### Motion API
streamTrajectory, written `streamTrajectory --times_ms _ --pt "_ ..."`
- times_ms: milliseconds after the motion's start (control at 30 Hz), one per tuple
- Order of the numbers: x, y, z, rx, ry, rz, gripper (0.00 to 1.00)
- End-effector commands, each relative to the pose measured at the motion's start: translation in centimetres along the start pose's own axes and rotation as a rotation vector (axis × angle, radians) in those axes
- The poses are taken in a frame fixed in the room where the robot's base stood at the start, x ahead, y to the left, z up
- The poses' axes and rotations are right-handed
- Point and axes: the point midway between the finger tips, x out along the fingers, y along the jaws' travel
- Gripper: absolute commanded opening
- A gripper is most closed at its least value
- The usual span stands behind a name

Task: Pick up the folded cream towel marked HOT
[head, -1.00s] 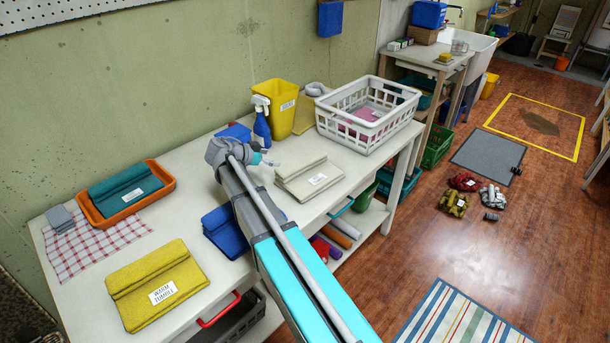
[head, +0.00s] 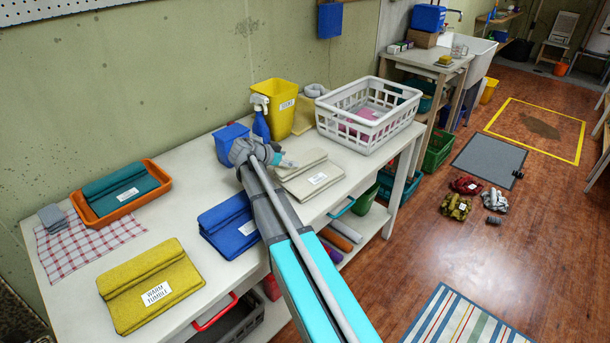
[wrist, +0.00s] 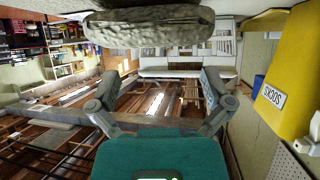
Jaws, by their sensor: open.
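The folded cream towel (head: 309,184) lies on the white table, with a white label on its front part. Its label text is too small to read in the head view. My gripper (head: 282,160) is open and empty beside the towel's left back edge, and covers part of that corner. In the wrist view my gripper's two fingers (wrist: 158,88) are spread apart. A thick rounded pale fold (wrist: 150,27), probably the towel's, fills the top of that upside-down view, beyond the fingers. I cannot tell from these views how high the fingers are above the table.
A yellow bin (head: 278,112), blue spray bottle (head: 261,125) and blue box (head: 228,145) stand behind. A white basket (head: 369,128) stands right of the towel. A blue folded towel (head: 225,226) and yellow folded towel (head: 150,283) lie left. Bare table lies in front.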

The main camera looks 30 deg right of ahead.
Motion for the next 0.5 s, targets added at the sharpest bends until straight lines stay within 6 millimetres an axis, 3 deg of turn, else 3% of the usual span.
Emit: streamTrajectory --times_ms 233,500 --pt "0.6 -0.1 0.2 0.0 0.0 0.001 1.0" --pt "3.3 -0.3 0.6 0.001 0.0 0.001 1.0"
